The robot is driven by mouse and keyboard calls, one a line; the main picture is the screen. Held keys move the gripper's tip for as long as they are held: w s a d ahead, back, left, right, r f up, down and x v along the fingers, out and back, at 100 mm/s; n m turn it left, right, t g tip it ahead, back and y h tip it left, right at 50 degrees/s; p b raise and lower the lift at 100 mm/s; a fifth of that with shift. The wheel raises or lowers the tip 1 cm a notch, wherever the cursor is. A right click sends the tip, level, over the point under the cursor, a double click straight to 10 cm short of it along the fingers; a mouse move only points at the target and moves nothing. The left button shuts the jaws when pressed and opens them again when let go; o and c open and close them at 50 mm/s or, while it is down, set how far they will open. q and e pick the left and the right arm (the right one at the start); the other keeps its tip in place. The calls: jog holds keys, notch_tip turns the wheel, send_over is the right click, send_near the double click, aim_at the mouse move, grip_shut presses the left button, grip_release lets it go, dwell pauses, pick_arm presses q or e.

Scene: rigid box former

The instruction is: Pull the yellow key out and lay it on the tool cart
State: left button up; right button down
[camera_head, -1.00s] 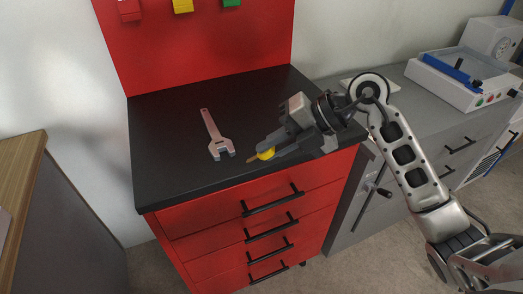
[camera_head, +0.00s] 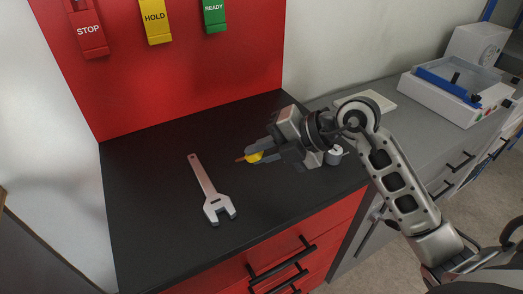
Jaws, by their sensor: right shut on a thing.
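The yellow key (camera_head: 255,157) is between the fingers of my right gripper (camera_head: 263,152), which is shut on it. A thin brownish shaft sticks out of it to the left. The gripper and key are over the black top of the red tool cart (camera_head: 150,248); I cannot tell how high above it. My left gripper is not in view.
A grey wrench (camera_head: 207,185) lies on the cart top, left of my right gripper. A small grey cylinder (camera_head: 334,155) stands behind my gripper to the right. STOP (camera_head: 88,32), HOLD (camera_head: 155,20) and READY (camera_head: 214,14) tags hang on the red back panel. The cart top's front left is clear.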

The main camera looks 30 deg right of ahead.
jog(key=shift+w, duration=0.25)
jog(key=shift+s+f, duration=0.3)
jog(key=shift+f, duration=2.1)
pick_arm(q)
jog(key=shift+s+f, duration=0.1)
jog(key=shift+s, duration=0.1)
pick_arm(e)
jog(key=shift+f, duration=0.85)
jog(key=c, duration=1.4)
grip_release()
jog(key=shift+o, duration=0.2)
